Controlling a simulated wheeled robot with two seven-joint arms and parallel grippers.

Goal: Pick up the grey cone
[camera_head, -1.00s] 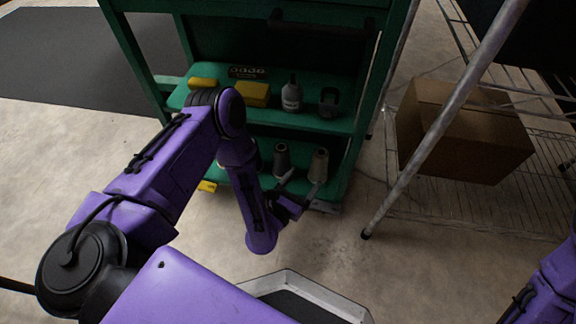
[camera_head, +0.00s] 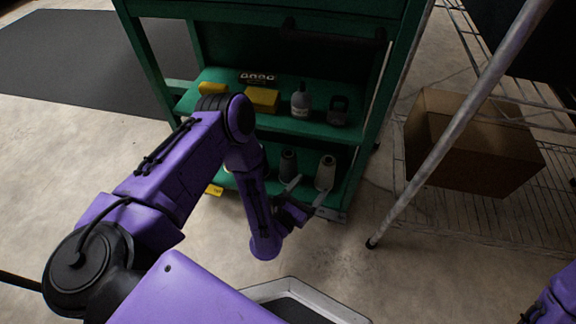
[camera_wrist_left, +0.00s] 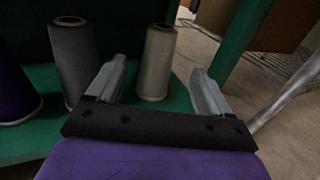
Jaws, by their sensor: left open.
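The grey cone (camera_head: 288,163) is a dark grey thread cone standing upright on the green cart's lower shelf. It also shows in the left wrist view (camera_wrist_left: 75,58), left of the gripper's left finger. A paler beige cone (camera_head: 325,173) stands to its right. In the wrist view this beige cone (camera_wrist_left: 157,62) shows between the open fingers, beyond them. My left gripper (camera_head: 306,198) is open and empty in front of the lower shelf, and it also shows in the wrist view (camera_wrist_left: 158,76). My right gripper is out of view.
A dark purple cone (camera_wrist_left: 14,95) stands at the wrist view's left edge. The green cart's upper shelf holds yellow boxes (camera_head: 262,99), a grey bottle (camera_head: 300,100) and a dark kettlebell-like item (camera_head: 338,110). A metal rack post (camera_head: 455,110) and a cardboard box (camera_head: 470,150) are right.

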